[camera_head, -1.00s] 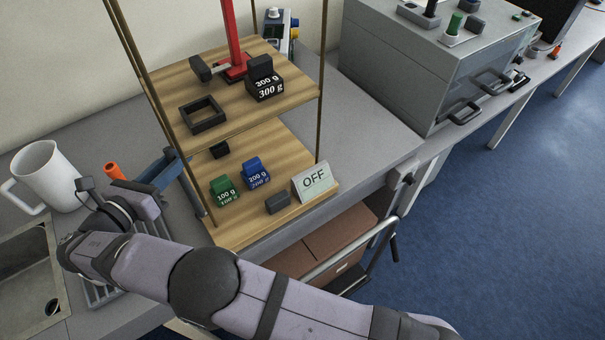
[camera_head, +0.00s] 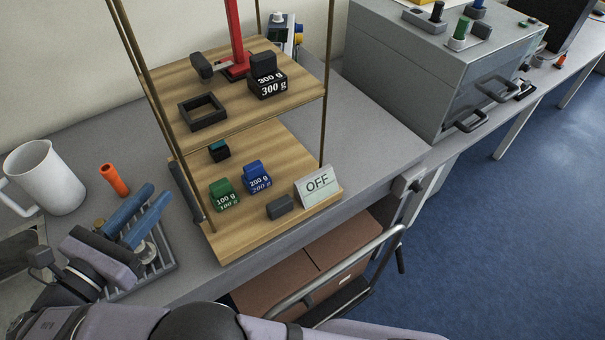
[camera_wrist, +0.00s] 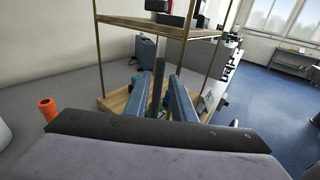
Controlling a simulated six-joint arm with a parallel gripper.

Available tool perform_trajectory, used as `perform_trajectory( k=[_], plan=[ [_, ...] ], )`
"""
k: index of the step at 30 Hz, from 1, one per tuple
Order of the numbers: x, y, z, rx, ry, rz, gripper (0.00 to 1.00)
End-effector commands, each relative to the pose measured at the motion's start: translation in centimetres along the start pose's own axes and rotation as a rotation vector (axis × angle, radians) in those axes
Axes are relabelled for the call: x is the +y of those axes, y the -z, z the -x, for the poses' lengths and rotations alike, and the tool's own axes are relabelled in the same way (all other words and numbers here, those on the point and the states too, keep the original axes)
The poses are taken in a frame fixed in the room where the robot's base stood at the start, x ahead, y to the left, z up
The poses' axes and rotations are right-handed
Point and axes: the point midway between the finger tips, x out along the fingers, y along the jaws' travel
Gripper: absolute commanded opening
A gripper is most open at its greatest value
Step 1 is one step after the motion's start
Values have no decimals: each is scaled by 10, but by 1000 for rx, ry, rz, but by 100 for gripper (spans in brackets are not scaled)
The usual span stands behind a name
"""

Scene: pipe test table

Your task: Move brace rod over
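A dark rod (camera_head: 185,192), which looks like the brace rod, lies slantwise along the left edge of the wooden shelf's lower board (camera_head: 268,222). In the wrist view a dark upright bar (camera_wrist: 158,82), likely the same rod, shows in the gap between my blue fingers. My gripper (camera_head: 157,192) is at the lower left in the head view, its two fingers apart and aimed toward the rod. They appear short of the rod in the head view; contact cannot be told from the wrist view. The gripper seems empty.
On the lower board stand a green weight (camera_head: 224,194), a blue weight (camera_head: 257,177) and an OFF sign (camera_head: 318,186). A white mug (camera_head: 45,178) and an orange cylinder (camera_head: 114,180) stand left of my gripper. A slatted grey rack (camera_head: 165,262) lies beneath it. Thin shelf posts rise close by.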

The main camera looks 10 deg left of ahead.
Motion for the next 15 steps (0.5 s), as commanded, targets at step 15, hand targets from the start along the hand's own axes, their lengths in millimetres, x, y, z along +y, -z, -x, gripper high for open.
perform_trajectory(
  k=[15],
  plan=[
    [-10,-74,39,335,-88,-84,23]
  ],
)
